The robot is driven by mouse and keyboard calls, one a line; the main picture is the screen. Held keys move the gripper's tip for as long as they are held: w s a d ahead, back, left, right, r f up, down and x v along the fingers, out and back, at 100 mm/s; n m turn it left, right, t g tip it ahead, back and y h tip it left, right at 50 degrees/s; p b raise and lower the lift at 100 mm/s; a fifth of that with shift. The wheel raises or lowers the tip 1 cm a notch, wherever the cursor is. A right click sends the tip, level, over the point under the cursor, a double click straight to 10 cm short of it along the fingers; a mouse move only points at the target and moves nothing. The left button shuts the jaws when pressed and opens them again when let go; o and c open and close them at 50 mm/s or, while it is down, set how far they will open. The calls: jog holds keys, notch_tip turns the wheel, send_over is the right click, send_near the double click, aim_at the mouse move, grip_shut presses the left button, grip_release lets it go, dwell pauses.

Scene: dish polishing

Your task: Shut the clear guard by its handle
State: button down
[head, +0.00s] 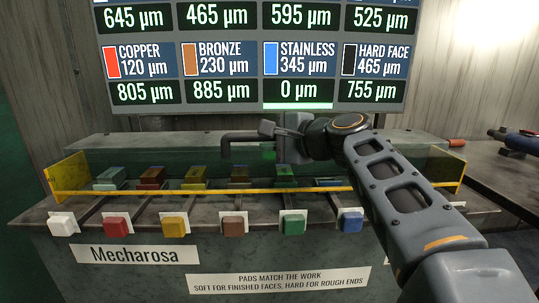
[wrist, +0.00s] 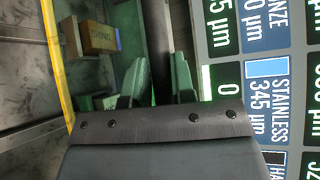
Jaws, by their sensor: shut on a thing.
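My gripper (head: 268,138) is shut on the dark bar handle (head: 240,137) above the middle of the pad trough. In the wrist view the handle (wrist: 160,45) runs between the two pale green fingers (wrist: 159,85). The clear guard (head: 120,154) seems to show as a greenish see-through pane behind the pads, but its edges are hard to make out. I cannot tell how far it stands open. Where the handle joins it is unclear.
Several coloured pad blocks (head: 151,177) sit in the trough, with a yellow rail (head: 130,192) along the front. Several coloured buttons (head: 235,226) line the front face. The display board (head: 240,60) stands close behind my gripper. A side table (head: 500,175) is at right.

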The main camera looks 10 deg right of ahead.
jog(key=shift+s+f+n+b, duration=0.15)
jog(key=shift+f+n+b, duration=0.15)
jog(key=shift+f+b, duration=0.45)
jog(key=shift+r, duration=0.4)
jog(key=c, duration=1)
grip_release()
jog(key=shift+o, duration=0.2)
jog(key=p+v, duration=0.2)
jog(key=v, duration=1.1)
jog(key=shift+s+d+f+t, duration=0.2)
jog(key=shift+s+f+t, duration=0.1)
jog(key=shift+s, duration=0.05)
